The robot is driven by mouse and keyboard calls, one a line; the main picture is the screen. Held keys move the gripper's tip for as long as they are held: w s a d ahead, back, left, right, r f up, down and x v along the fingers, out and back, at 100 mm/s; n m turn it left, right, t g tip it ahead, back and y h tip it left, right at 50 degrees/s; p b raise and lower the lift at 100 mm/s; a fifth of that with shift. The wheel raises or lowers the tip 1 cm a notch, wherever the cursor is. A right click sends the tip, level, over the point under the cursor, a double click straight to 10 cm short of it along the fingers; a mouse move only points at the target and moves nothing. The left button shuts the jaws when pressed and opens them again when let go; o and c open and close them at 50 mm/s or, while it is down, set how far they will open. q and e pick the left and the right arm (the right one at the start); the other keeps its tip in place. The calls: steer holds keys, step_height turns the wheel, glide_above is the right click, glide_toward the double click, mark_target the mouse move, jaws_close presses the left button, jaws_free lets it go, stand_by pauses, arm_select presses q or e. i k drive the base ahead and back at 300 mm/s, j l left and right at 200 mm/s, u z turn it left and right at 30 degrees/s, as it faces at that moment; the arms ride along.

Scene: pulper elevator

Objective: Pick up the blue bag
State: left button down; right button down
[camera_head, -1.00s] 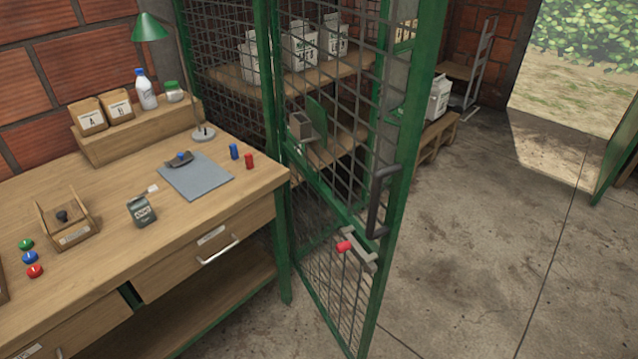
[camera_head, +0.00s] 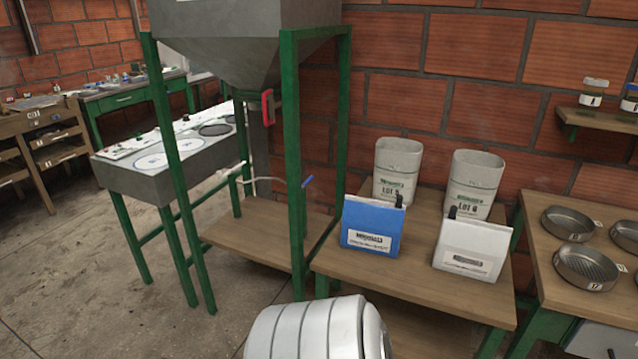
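The blue bag (camera_head: 371,226) stands upright on a low wooden table in the head view, right of centre. It has a white label on its front and a dark clip at its top right corner. A white bag (camera_head: 471,247) of similar shape stands to its right. Neither of my grippers is in view. A white ribbed part of mine shows at the bottom centre, in front of the table.
The low wooden table (camera_head: 420,284) also holds two grey sacks, LOT 5 (camera_head: 397,172) and LOT 6 (camera_head: 474,184), behind the bags. A green-framed hopper (camera_head: 245,35) stands to the left. Round pans (camera_head: 585,266) lie on a table at right. Concrete floor (camera_head: 80,260) is open at left.

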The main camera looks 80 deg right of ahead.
mark_target(369, 225)
steer(key=z, duration=3.75)
steer(key=j+z, duration=0.5)
steer(key=j, duration=0.2)
steer(key=j+z, duration=0.45)
steer(key=j, duration=0.25)
steer(key=k+j+z, duration=0.15)
steer(key=j+z, duration=0.35)
steer(key=j, duration=0.15)
